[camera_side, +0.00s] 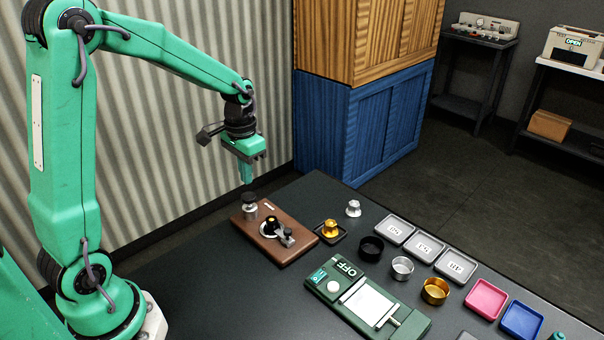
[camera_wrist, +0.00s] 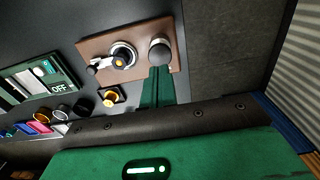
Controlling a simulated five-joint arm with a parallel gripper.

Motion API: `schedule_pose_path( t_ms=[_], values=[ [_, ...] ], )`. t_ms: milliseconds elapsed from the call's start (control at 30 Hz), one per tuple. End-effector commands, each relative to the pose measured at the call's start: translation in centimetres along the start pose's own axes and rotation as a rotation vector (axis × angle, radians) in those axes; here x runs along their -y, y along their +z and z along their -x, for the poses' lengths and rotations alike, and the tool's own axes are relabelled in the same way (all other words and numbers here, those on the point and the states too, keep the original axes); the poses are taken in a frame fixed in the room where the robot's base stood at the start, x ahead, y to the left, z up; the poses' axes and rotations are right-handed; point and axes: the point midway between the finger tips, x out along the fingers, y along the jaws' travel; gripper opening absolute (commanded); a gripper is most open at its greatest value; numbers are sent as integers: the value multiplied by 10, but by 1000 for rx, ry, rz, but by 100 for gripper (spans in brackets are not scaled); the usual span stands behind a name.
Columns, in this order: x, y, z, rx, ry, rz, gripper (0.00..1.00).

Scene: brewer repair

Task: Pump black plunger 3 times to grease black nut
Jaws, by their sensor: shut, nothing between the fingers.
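The black plunger (camera_side: 249,197) tops a silver cylinder standing upright at the back-left end of a brown wooden board (camera_side: 285,248). In the wrist view its round dark cap (camera_wrist: 159,52) shows right at the fingertips. The black nut (camera_side: 271,223) sits in a round silver-rimmed fitting on the same board, with a small metal clamp beside it; in the wrist view the nut (camera_wrist: 119,62) has a yellowish centre. My green gripper (camera_side: 246,176) is shut and empty, pointing down just above the plunger. I cannot tell whether the fingertips touch the cap.
A gold part (camera_side: 330,228) sits on a small black tray right of the board, with a silver part (camera_side: 353,208) behind it. Several cups and trays and a green device (camera_side: 367,300) marked OFF lie further right. A blue cabinet (camera_side: 362,125) stands behind the table.

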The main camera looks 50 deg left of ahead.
Motion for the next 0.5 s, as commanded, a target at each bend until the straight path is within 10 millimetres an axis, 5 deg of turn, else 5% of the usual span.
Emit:
schedule_pose_path(
  t_ms=[500],
  values=[
    [0, 0, 9, -2, -1, 0, 0]
  ],
)
